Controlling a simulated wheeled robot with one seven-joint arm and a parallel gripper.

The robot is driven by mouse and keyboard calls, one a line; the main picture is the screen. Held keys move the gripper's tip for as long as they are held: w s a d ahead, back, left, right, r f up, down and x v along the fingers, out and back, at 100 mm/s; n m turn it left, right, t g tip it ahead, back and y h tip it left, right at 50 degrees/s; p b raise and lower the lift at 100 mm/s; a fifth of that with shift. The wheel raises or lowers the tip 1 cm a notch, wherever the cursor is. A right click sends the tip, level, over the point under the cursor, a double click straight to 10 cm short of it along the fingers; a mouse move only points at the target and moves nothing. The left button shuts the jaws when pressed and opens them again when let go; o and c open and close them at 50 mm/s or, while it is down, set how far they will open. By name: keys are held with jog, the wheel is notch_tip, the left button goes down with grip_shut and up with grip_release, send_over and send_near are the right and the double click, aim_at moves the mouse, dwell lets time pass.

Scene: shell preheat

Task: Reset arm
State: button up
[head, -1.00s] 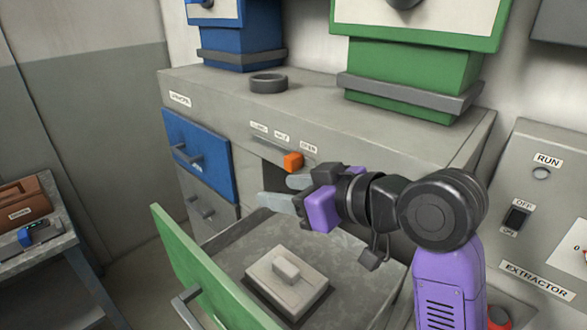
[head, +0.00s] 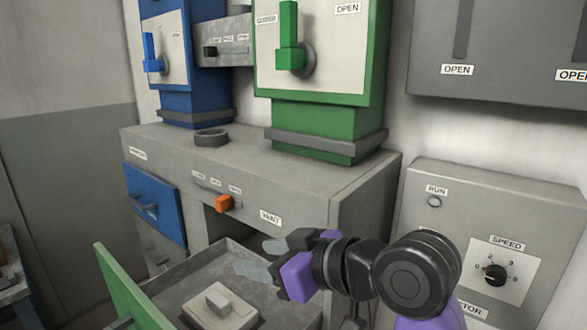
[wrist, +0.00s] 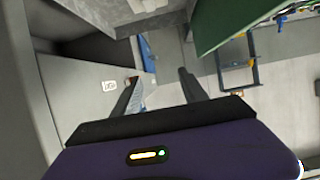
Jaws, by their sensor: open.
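My gripper (head: 257,257) is in the lower middle of the head view, at the end of my purple and black arm. Its grey fingers point left, above the open drawer (head: 172,286) with the green front. The fingers are apart with nothing between them. In the wrist view my gripper (wrist: 160,88) also shows two separated fingers and an empty gap. A pale block with a raised handle (head: 220,304) lies in the drawer, below the gripper and apart from it.
The grey cabinet (head: 300,190) stands behind the drawer, with an orange slider (head: 223,203) on its front. A blue drawer (head: 152,203) is at its left. Green (head: 315,125) and blue (head: 190,103) units stand on top. A control panel (head: 450,205) is at right.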

jog(key=s+d+f+m+t+h, duration=0.3)
jog(key=s+d+f+m, duration=0.3)
jog(key=f, duration=0.6)
jog(key=s+d+f+m+t+h, duration=0.25)
jog(key=s+d+f, duration=0.45)
jog(key=f, duration=0.5)
jog(key=s+d+f+m+h, duration=0.1)
jog(key=s+d+f+h, duration=0.1)
jog(key=s+d, duration=0.35)
jog(key=s+d+f+m+h, duration=0.1)
jog(key=s+d+m+h, duration=0.1)
jog(key=s, duration=0.6)
jog(key=s+d+r, duration=0.2)
jog(key=s, duration=0.4)
jog(key=s+d+r+n+h, duration=0.1)
jog(key=s+d+r, duration=0.1)
jog(key=s, duration=0.5)
jog(key=shift+s+d+r+t, duration=0.2)
jog(key=shift+s+r+t, duration=0.1)
jog(key=shift+r+t, duration=0.25)
